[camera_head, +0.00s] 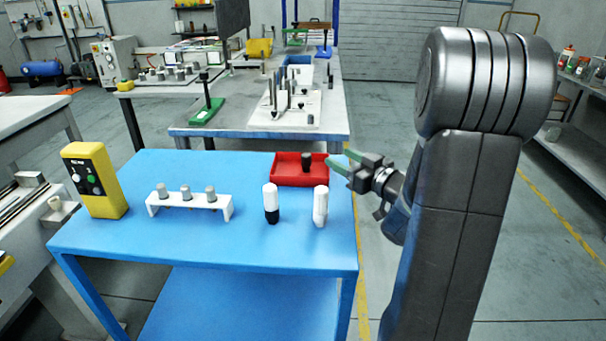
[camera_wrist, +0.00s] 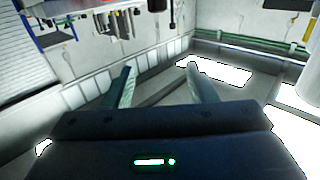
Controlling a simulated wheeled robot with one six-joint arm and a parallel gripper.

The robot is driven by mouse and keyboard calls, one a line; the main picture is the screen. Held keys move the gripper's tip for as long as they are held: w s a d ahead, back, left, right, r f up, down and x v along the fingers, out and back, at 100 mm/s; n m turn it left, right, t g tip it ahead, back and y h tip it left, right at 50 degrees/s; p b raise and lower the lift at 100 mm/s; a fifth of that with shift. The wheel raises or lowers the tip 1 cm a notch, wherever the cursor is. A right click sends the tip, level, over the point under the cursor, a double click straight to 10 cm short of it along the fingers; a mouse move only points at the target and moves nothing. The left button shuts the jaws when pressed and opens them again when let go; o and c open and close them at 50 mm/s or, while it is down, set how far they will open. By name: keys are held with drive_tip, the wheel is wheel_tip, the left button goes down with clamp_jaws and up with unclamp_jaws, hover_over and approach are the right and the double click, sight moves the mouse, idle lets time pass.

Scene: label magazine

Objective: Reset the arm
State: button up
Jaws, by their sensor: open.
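My gripper (camera_head: 341,160) is at the right edge of the blue table, level with the red tray and just to the right of it. Its green-tipped fingers point left in the head view. In the wrist view my gripper (camera_wrist: 158,80) has its two fingers spread apart with nothing between them. My arm stands at the right of the head view and hides part of the floor behind it.
The blue table (camera_head: 110,235) bears a yellow control box (camera_head: 92,180), a white rack (camera_head: 190,204) with grey-topped pieces, two bottle-like pieces (camera_head: 270,203) (camera_head: 320,206), and a red tray (camera_head: 288,172) holding a dark cylinder (camera_head: 306,161). The table's front is clear.

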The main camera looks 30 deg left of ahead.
drive_tip(key=shift+a, duration=0.1)
drive_tip(key=x, duration=1.3)
drive_tip(key=r, duration=0.1)
drive_tip(key=p, duration=0.1)
drive_tip(key=r+p, duration=0.1)
drive_tip(key=shift+w+a+r, duration=0.1)
drive_tip(key=shift+a+r, duration=0.15)
drive_tip(key=shift+r, duration=0.1)
drive_tip(key=shift+r+p, duration=0.3)
drive_tip(key=shift+r, duration=0.15)
